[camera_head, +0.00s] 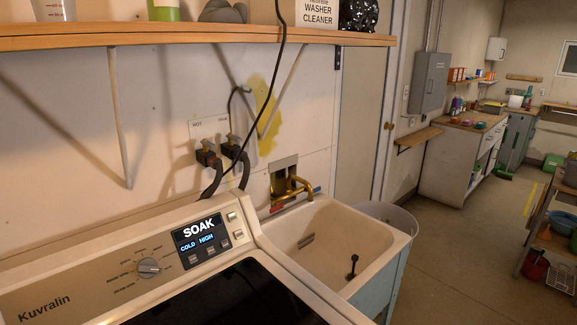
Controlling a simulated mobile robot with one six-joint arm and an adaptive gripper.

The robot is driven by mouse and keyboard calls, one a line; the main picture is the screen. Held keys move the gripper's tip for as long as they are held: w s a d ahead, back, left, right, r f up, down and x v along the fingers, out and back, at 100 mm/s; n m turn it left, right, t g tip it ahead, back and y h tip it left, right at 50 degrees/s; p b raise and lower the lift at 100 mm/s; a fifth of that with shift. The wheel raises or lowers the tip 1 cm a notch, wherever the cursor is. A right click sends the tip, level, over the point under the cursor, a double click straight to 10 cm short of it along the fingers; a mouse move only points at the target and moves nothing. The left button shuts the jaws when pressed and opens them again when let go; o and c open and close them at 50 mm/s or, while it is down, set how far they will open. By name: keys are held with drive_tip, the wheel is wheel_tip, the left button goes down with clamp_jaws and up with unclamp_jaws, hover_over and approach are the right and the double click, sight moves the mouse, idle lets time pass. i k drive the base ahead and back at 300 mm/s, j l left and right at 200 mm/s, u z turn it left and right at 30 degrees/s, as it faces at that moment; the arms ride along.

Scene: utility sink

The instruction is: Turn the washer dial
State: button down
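The washer (95,255) stands at the lower left, with a cream control panel marked "Kuvralin". Its round grey dial (149,267) sits on the panel, ringed by small printed labels that are too small to read. The dial's pointer direction is hard to make out. To its right, a dark display (200,236) reads "SOAK", "COLD" and "HIGH", with small buttons below and beside it. The dark lid (235,297) lies in front of the panel. My gripper is not in view, and nothing touches the dial.
A utility sink (335,245) with a brass faucet (292,188) stands right of the washer. A wooden shelf (200,35) with bottles and a box overhangs the panel. A black cord hangs from above. Open floor (460,240) lies to the right.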

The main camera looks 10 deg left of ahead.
sight(147, 267)
drive_tip(key=u, duration=1.05)
